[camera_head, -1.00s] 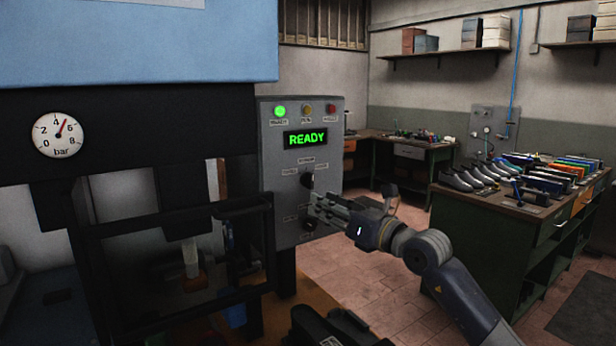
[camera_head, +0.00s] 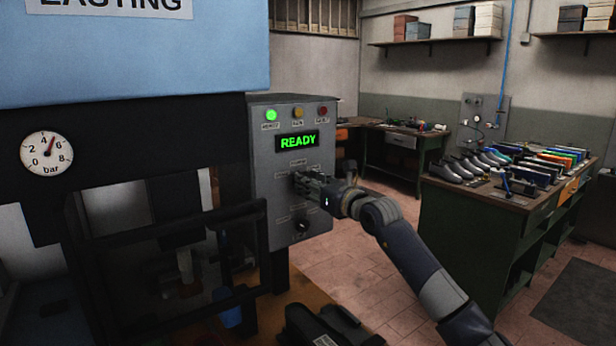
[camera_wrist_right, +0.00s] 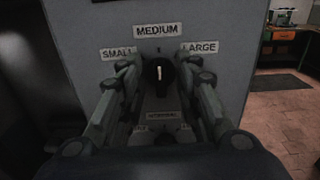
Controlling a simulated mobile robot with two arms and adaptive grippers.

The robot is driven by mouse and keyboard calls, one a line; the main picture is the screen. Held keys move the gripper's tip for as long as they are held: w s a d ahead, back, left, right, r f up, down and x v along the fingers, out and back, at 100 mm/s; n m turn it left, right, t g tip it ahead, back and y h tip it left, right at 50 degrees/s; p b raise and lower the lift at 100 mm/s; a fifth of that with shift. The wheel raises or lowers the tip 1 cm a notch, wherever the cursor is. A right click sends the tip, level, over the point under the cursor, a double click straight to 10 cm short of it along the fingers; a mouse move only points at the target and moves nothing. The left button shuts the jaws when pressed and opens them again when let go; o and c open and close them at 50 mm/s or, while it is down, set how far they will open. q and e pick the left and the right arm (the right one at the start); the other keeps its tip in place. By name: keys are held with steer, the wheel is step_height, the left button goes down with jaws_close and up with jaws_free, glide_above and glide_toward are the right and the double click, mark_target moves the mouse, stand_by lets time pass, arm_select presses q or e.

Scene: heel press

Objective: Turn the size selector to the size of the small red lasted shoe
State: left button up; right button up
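The size selector (camera_wrist_right: 159,72) is a black knob with a white pointer line on the grey control panel (camera_head: 262,150). In the right wrist view its line points up at MEDIUM, with SMALL at left and LARGE at right. My right gripper (camera_wrist_right: 160,80) is open, with one finger on each side of the knob; contact cannot be told. In the head view the right gripper (camera_head: 306,184) covers the selector. No red shoe can be made out clearly; a dim brownish piece (camera_head: 188,288) sits inside the press. My left gripper is not seen.
A second knob (camera_head: 302,226) sits lower on the panel. The panel display (camera_head: 298,141) reads READY with a green lamp lit. The press's black guard frame (camera_head: 262,240) stands left of the panel. A bench (camera_head: 490,225) with several shoes is at right, with open floor between.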

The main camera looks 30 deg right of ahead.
steer(key=shift+w+a, duration=0.1)
steer(key=shift+w, duration=0.45)
jaws_close()
steer(key=shift+s+a+f+n+b, duration=0.1)
steer(key=shift+n+b, duration=1.3)
steer(key=shift+n, duration=0.05)
steer(key=shift+w+a+f+n+b, duration=0.1)
steer(key=shift+a+n+b, duration=0.05)
steer(key=shift+n+b, duration=1.3)
steer(key=shift+s+a+f+n+b, duration=0.1)
steer(key=shift+n+b, duration=1.2)
steer(key=shift+n, duration=0.2)
